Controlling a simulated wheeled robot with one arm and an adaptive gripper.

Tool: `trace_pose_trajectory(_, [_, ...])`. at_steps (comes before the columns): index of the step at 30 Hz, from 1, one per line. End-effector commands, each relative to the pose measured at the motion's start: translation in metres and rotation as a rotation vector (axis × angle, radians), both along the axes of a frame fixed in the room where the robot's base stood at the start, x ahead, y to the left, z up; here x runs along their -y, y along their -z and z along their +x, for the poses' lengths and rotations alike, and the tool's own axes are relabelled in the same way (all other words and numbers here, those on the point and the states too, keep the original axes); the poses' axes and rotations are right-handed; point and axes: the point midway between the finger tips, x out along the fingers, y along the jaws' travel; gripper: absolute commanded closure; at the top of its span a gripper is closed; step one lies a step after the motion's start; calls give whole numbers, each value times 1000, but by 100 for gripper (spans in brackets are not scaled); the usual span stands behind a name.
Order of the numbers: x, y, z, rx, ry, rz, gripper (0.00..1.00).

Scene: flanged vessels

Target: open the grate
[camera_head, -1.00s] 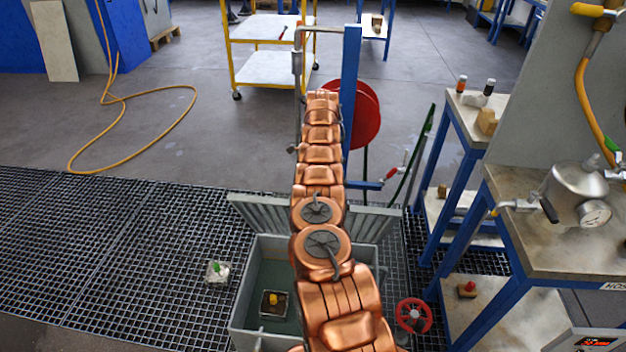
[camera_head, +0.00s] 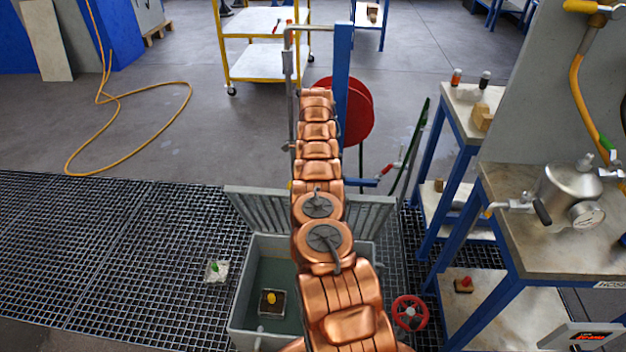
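The grate (camera_head: 262,210) is a grey ribbed panel. It stands raised and leaning back along the far edge of a grey open-topped pit box (camera_head: 247,282). My copper arm crosses in front of it and hides its middle. A block with a yellow knob (camera_head: 271,299) is visible inside the box. My gripper is not visible; the arm's far end points away from the camera, and I cannot see whether it touches the grate.
Dark floor grating (camera_head: 110,255) lies left of the box, with a small green-topped item (camera_head: 216,270) on it. A blue post with a red hose reel (camera_head: 358,112) stands behind. A red handwheel (camera_head: 410,312) and a workbench (camera_head: 560,235) are to the right.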

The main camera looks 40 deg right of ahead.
Motion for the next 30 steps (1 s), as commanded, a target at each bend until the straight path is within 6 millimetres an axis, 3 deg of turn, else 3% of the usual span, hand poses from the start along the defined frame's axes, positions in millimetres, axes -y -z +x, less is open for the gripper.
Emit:
trace_pose_trajectory(3, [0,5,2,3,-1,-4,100])
trace_pose_trajectory(4, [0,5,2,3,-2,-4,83])
trace_pose_trajectory(11, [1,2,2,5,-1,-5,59])
trace_pose_trajectory(30, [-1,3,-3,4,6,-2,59])
